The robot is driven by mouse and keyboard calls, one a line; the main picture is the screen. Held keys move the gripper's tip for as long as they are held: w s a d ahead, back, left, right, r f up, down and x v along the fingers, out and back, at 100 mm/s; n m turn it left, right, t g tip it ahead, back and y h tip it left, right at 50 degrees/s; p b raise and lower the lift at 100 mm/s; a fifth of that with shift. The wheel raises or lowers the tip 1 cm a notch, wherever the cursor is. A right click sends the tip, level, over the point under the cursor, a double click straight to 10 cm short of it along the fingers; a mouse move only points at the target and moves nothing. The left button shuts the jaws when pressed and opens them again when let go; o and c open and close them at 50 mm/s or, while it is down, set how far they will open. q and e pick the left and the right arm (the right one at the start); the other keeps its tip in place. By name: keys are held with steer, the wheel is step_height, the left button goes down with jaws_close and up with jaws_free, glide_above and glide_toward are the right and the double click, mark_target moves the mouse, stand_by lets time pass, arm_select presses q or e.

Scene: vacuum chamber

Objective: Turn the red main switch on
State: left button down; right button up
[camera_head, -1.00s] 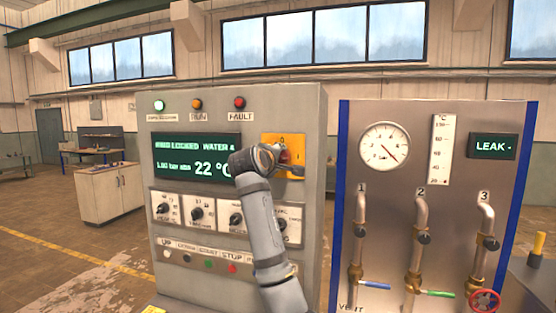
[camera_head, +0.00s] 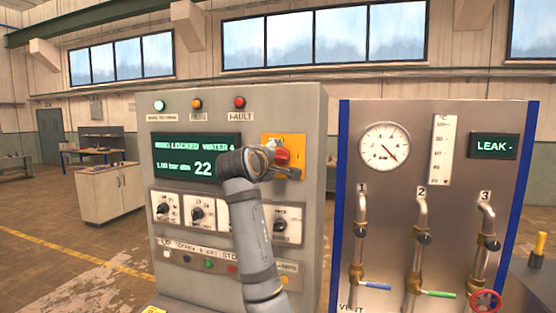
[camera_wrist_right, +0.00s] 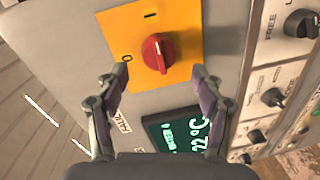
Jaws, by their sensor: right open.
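The red main switch (camera_wrist_right: 159,53) sits on a yellow plate (camera_wrist_right: 188,30) marked I and 0. Its ridge runs along the line toward the I mark, and a short pale line shows on the I side. In the head view the red knob (camera_head: 283,157) shows just beyond my gripper, on the control cabinet's upper right. My right gripper (camera_wrist_right: 160,70) is open and empty. Its fingertips lie either side of the knob's line, short of it and apart from it. My left gripper is not in view.
The grey cabinet (camera_head: 310,120) carries a green-lit display (camera_head: 170,155), lamps on top, rotary knobs and a row of buttons below. To its right stands a panel (camera_head: 400,225) with a gauge, pipes and valves. Open floor lies to the left.

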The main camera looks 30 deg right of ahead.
steer(key=v, duration=0.7)
steer(key=shift+s+a, duration=0.2)
steer(key=shift+a, duration=0.1)
steer(key=shift+r, duration=0.1)
